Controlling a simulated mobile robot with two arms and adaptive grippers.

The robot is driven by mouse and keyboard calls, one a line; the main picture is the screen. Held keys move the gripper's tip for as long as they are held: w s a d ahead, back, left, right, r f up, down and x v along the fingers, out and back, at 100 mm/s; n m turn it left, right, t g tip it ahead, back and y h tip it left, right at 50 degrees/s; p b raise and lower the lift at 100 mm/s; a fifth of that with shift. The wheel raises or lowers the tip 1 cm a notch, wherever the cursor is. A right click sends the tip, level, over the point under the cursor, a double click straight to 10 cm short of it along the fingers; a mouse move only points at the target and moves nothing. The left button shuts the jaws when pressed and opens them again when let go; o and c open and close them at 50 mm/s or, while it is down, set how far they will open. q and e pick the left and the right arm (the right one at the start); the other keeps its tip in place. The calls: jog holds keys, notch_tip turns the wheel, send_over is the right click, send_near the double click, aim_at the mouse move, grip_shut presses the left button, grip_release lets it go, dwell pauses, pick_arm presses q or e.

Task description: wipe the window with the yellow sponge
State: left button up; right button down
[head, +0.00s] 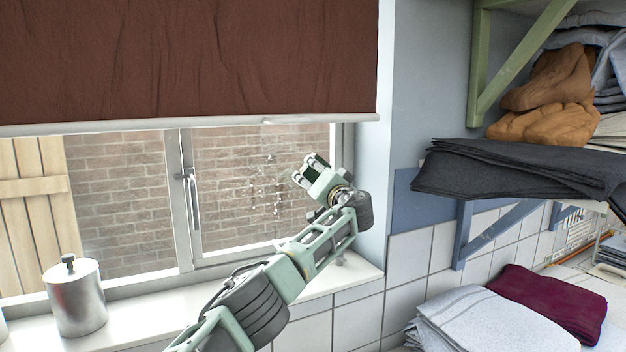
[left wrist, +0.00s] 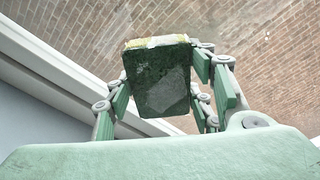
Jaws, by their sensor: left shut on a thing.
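The window (head: 225,215) has two panes, with a brick wall behind the glass. Pale spots and streaks show on the right pane. My left gripper (head: 314,174) is in front of the right part of that pane. In the left wrist view the gripper (left wrist: 165,85) is shut on the sponge (left wrist: 160,82), between its fingers. The sponge shows a dark green face with a paler grey patch and a thin yellowish edge at its far side. Whether the sponge touches the glass I cannot tell. My right gripper is not in view.
A brown blind (head: 190,60) covers the upper window. A handle (head: 192,198) stands on the middle frame. A metal canister (head: 75,297) is on the sill (head: 140,318) at left. Dark folded cloth (head: 510,172) sticks out from a shelf at right; folded towels (head: 490,325) lie below.

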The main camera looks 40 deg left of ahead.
aim_at(269, 177)
pick_arm(q)
jog(key=s+a+b, duration=0.1)
jog(key=s+b, duration=0.1)
jog(key=s+a+b, duration=0.1)
jog(key=b, duration=0.1)
jog(key=s+a+b, duration=0.1)
jog(key=s+b, duration=0.1)
jog(key=shift+s+f, duration=0.3)
jog(key=shift+s, duration=0.05)
jog(key=shift+s+a+r+b, duration=0.2)
jog(key=shift+s+a+b, duration=0.3)
jog(key=shift+s+b, duration=0.35)
jog(key=shift+s+a+f+b, duration=0.2)
jog(key=shift+s+b, duration=0.15)
jog(key=shift+b, duration=0.15)
jog(key=shift+s+a+r+b, duration=0.15)
jog(key=shift+s+a+b, duration=0.2)
jog(key=shift+s+b, duration=0.25)
jog(key=shift+s+a+r+b, duration=0.1)
jog(key=shift+s+a+b, duration=0.25)
jog(key=shift+s, duration=0.35)
jog(key=shift+r, duration=0.1)
